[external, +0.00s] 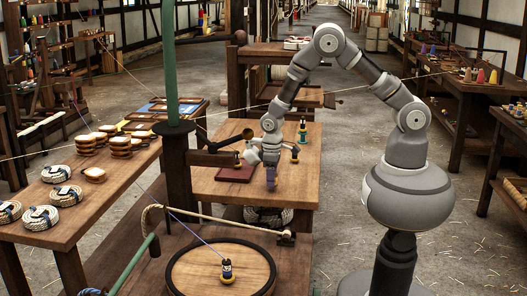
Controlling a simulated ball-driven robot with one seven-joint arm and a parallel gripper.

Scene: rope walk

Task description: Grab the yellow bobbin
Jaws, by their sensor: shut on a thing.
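My gripper (270,182) points down over the wooden table in the middle of the external view. Its fingers look closed together, and what they hold is too small to make out. A small bobbin with dark and yellow parts (295,153) stands just right of my wrist. A taller green and yellow bobbin (302,130) stands farther back on the same table. I cannot tell which of these is the yellow bobbin.
A dark red flat board (236,174) lies left of my gripper on the table (222,194). A dark post (178,165) with a side arm stands at the left. Rope coils (40,218) lie on the left bench. Thin cords cross the space.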

